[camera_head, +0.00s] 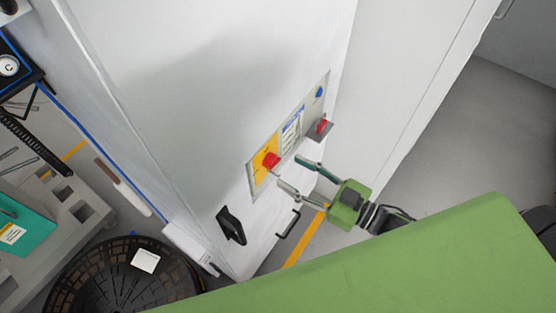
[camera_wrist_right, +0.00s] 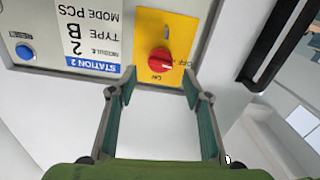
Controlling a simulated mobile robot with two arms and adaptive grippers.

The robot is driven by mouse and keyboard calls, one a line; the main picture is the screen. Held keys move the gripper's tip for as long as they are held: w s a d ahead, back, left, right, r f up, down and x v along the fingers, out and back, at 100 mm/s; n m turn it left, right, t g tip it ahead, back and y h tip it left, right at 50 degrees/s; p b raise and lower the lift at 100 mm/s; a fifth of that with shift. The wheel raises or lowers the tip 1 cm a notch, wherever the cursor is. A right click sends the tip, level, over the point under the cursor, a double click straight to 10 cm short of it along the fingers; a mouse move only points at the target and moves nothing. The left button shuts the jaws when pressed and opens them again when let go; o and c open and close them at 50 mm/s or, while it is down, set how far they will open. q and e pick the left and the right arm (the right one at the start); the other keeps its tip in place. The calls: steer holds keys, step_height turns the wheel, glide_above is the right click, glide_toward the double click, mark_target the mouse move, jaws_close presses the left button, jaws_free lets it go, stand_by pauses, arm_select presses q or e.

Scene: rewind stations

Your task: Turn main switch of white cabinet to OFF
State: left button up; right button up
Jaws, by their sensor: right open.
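The white cabinet (camera_head: 215,120) stands in the middle of the head view, with a grey control panel on its face. The main switch is a red knob (camera_head: 270,160) on a yellow plate (camera_head: 259,169); it also shows in the right wrist view (camera_wrist_right: 160,60). My right gripper (camera_head: 291,172) is open and empty, its fingers pointing at the panel near the knob. In the right wrist view the fingertips (camera_wrist_right: 160,82) lie on either side of the knob's lower edge in the picture; contact cannot be told. My left gripper is not in view.
A blue button (camera_head: 319,92), a label (camera_head: 291,131) and a second red control (camera_head: 322,126) are on the panel. A black handle (camera_head: 231,226) is below it. A round black slotted thing (camera_head: 110,285) stands lower left. Grey floor (camera_head: 480,110) lies open at right.

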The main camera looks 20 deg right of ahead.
mark_target(276, 164)
steer(key=x, duration=0.4)
steer(key=shift+r+p, duration=0.1)
steer(key=shift+p, duration=0.25)
steer(key=shift+w+a, duration=0.45)
steer(key=shift+w, duration=0.05)
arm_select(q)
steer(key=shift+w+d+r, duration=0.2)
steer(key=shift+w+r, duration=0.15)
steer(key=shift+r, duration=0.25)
arm_select(e)
steer(key=c, duration=1.1)
